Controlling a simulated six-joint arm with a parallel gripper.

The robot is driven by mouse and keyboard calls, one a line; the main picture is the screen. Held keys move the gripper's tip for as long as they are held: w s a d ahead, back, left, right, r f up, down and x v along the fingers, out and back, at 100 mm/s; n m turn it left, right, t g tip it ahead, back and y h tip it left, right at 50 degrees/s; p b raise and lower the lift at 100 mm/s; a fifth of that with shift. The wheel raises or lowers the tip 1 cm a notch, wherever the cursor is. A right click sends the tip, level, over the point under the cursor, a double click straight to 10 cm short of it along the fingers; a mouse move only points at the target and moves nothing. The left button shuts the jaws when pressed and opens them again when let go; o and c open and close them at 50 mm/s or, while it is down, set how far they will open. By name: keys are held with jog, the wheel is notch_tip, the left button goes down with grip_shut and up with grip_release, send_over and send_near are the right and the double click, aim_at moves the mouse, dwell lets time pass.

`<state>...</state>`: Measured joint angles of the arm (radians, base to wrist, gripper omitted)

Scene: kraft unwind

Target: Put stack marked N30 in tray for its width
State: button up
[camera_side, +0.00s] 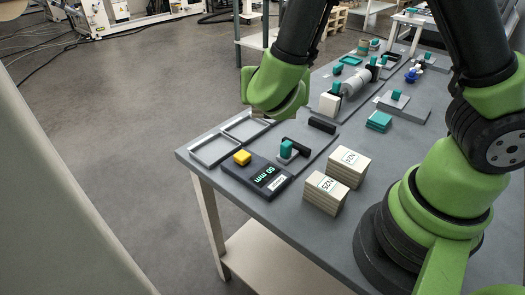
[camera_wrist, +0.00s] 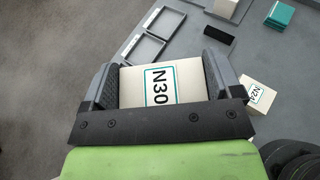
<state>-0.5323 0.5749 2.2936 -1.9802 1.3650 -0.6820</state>
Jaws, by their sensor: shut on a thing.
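The stack marked N30 (camera_wrist: 158,84) is pale with a teal-framed label. In the wrist view my gripper (camera_wrist: 162,80) is shut on it, one jaw on each side. In the side view my gripper (camera_side: 268,112) is above the far left part of the table, by the trays, and hides nearly all of the stack. Two shallow grey trays, a near one (camera_side: 192,153) and a far one (camera_side: 225,131), lie side by side and look empty where visible. They also show in the wrist view, at the upper left. Any width marks are too small to read.
A black gauge (camera_side: 255,178) reading 50 mm, with a yellow block (camera_side: 242,157), lies near the trays. Two other stacks stand to its right, one front (camera_side: 325,194) and one behind (camera_side: 348,165). A black bar (camera_side: 322,125) and a teal-knobbed fixture (camera_side: 287,150) are nearby.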

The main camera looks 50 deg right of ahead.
jog(key=d+f+m+g+h, duration=0.1)
jog(key=d+f+m+g, duration=0.2)
jog(key=d, duration=0.6)
jog(key=d+f+m+g+h, duration=0.2)
jog(key=d+f+m+g, duration=0.1)
jog(key=d, duration=0.7)
jog(key=shift+w+d+f+m+g, duration=0.2)
jog(key=shift+d+m+g, duration=0.1)
jog(key=shift+m+g, duration=0.75)
jog(key=shift+f, duration=0.1)
notch_tip(320, 180, down, 10)
jog(key=shift+r, duration=0.25)
jog(key=shift+f, duration=0.1)
